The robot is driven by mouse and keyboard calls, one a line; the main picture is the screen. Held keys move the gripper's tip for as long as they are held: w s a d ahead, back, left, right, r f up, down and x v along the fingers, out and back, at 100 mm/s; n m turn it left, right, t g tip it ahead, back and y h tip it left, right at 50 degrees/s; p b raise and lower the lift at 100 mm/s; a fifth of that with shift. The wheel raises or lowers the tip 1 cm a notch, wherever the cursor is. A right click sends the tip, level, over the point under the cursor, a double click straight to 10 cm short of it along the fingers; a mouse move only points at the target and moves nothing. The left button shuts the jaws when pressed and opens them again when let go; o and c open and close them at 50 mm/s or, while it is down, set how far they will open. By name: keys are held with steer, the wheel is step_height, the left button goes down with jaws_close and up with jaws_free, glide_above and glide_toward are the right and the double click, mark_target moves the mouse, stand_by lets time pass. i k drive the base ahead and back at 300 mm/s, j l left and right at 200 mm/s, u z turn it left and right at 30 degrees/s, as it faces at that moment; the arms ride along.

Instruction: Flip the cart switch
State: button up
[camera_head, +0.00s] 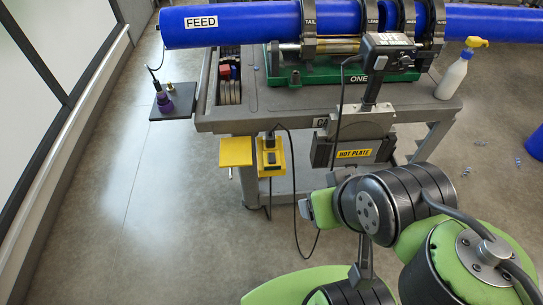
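The cart switch looks to be the dark rocker-like part (271,158) on the yellow box (277,169) at the front left of the cart. A yellow plate (235,152) sticks out to the left of the box. My green and black arm is folded at the lower right, apart from the box. A narrow dark grey part below the wrist may be my gripper (363,262). Its fingertips are not clear, and nothing is visibly held in it.
The grey cart (285,119) carries blue pipe (250,24) in black clamps. A hot plate unit (355,142) hangs at its front, right of the switch box. Cables hang near the box. A spray bottle (453,77) stands at right. The floor at left is clear.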

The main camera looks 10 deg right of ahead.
mark_target(272, 156)
steer(key=i+j+u, duration=0.15)
steer(key=i+j, duration=0.95)
